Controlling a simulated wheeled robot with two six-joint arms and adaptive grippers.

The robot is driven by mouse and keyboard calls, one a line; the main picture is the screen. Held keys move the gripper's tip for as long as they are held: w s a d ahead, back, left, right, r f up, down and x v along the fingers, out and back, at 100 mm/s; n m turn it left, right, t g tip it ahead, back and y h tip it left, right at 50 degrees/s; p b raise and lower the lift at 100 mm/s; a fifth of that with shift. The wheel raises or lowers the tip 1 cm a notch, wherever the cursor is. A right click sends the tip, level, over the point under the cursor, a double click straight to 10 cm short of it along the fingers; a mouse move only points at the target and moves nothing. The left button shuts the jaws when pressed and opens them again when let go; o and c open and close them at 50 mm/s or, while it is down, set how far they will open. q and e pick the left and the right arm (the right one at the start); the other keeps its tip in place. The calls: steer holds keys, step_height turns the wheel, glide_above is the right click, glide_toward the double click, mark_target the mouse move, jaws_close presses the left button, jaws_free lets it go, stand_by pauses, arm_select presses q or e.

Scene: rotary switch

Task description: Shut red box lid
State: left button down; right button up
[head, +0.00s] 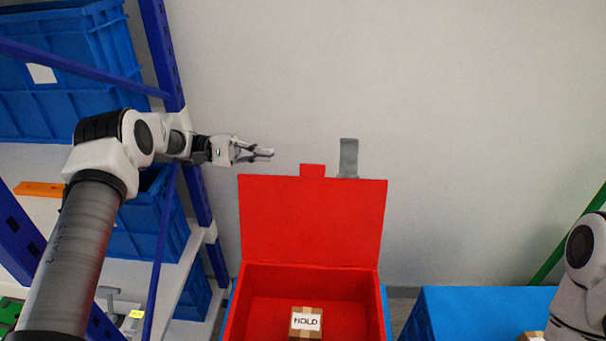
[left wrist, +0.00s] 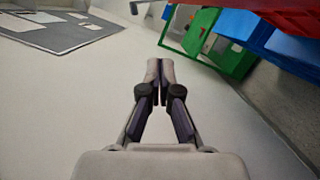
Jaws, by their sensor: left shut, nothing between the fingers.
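The red box (head: 256,313) stands open at the bottom centre of the head view. Its red lid (head: 312,222) is raised upright at the back, with a small red tab (head: 312,170) on its top edge. A cardboard block with a "HOLD" label (head: 306,322) sits inside the box.
A blue-framed shelf with blue crates (head: 75,70) stands on the left. A grey strip (head: 348,157) rises behind the lid's top edge. A blue surface (head: 480,310) lies right of the box.

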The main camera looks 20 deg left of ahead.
arm_select(q)
steer(key=s+d+r+p, duration=0.2)
steer(key=d+p, duration=0.3)
steer(key=d, duration=0.6)
steer(key=shift+s+r, duration=0.25)
steer(key=shift+s, duration=0.45)
steer(key=shift+d, duration=0.1)
